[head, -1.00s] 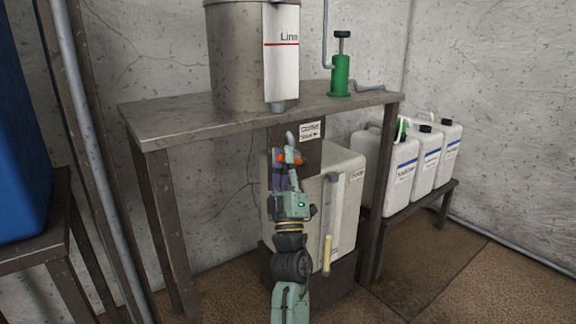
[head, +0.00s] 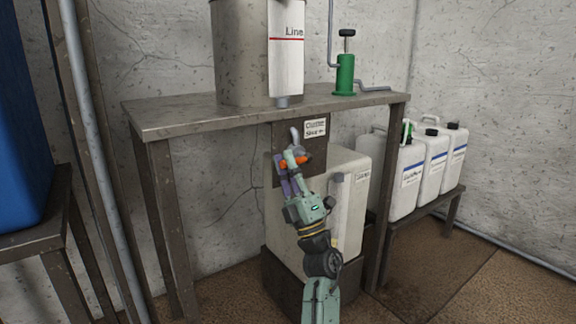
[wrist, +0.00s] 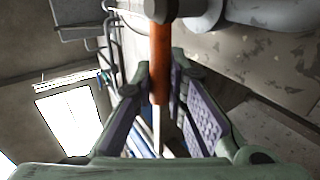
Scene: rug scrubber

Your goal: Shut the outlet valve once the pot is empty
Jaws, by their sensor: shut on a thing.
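The pot is a grey metal cylinder (head: 240,50) on the metal table, with a white panel marked "Line" and a red line. Its inside is not visible, so I cannot tell its level. The valve body is mostly hidden behind my gripper.
A small white sign (head: 315,127) is on the dark plate; its text is hard to read. A pale box-shaped tank (head: 345,200) stands behind my arm. A green hand pump (head: 345,75) is on the table (head: 170,118). White canisters (head: 405,180) stand right, a blue container (head: 20,120) left.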

